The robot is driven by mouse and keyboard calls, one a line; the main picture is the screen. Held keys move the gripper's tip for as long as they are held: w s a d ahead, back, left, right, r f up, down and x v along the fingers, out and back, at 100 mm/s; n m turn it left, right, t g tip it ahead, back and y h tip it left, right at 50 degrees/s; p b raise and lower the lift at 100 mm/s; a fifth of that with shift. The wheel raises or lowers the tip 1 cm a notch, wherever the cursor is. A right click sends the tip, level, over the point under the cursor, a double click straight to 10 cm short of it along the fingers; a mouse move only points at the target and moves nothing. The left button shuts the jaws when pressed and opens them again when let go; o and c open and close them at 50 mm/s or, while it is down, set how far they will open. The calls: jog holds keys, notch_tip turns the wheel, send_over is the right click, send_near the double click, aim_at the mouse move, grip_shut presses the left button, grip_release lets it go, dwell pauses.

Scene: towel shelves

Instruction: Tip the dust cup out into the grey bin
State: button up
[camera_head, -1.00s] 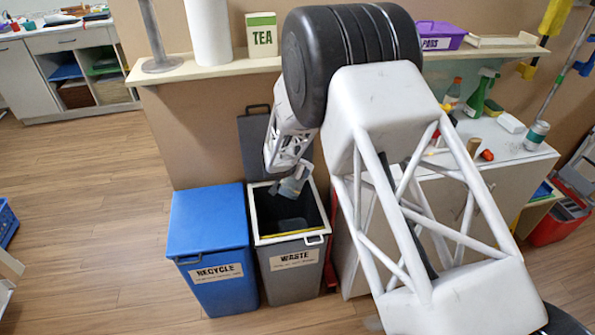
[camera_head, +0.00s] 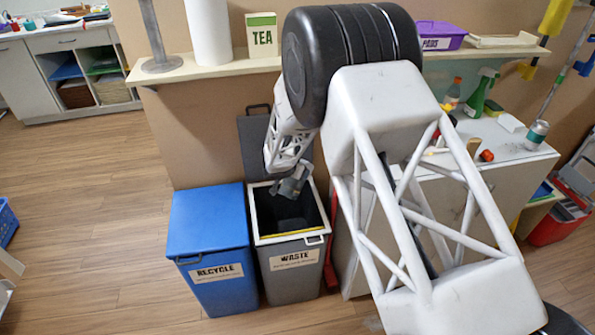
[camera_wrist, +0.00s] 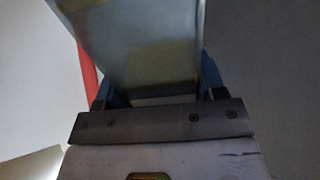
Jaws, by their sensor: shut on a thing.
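The grey bin (camera_head: 276,284), labelled WASTE, stands on the floor with its dark lid (camera_head: 255,135) raised behind it. My gripper (camera_head: 290,182) is over the bin's mouth, at about rim height. It is shut on the dust cup (camera_wrist: 140,45), which looks translucent grey in the wrist view and has a yellowish, dusty tint inside. In the head view the cup and fingers appear as a small dark grey shape, so the cup's exact tilt is hard to tell. Any dust falling or lying in the bin cannot be made out.
A blue RECYCLE bin (camera_head: 207,225), lid shut, stands against the left of the grey bin. A white cabinet (camera_head: 505,185) with a spray bottle (camera_head: 482,95) and a can (camera_head: 536,135) is to the right. A shelf (camera_head: 215,68) runs above.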

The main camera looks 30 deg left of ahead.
jog(key=shift+w+d, duration=0.1)
jog(key=shift+w+d+f+m+g, duration=0.2)
jog(key=shift+w+d+g, duration=0.2)
jog(key=shift+w+g, duration=0.1)
jog(key=shift+w+d+f+m+g, duration=0.15)
jog(key=shift+w+d+m+g, duration=0.05)
jog(key=shift+w+d+g, duration=0.25)
jog(key=shift+w+d+f+g, duration=0.3)
jog(key=shift+f+g, duration=0.15)
jog(key=shift+g, duration=0.6)
jog(key=shift+w+a+f+g, duration=0.15)
jog(key=shift+g, duration=0.4)
jog(key=shift+w+a+f+g, duration=0.1)
jog(key=shift+f+g, duration=0.05)
jog(key=shift+g, duration=0.4)
jog(key=shift+w+a+n+g, duration=0.1)
jog(key=shift+a+n+g, duration=0.2)
jog(key=shift+a+g, duration=0.3)
jog(key=shift+w+a+r+g, duration=0.15)
jog(key=shift+a+g, duration=0.25)
jog(key=shift+g, duration=0.2)
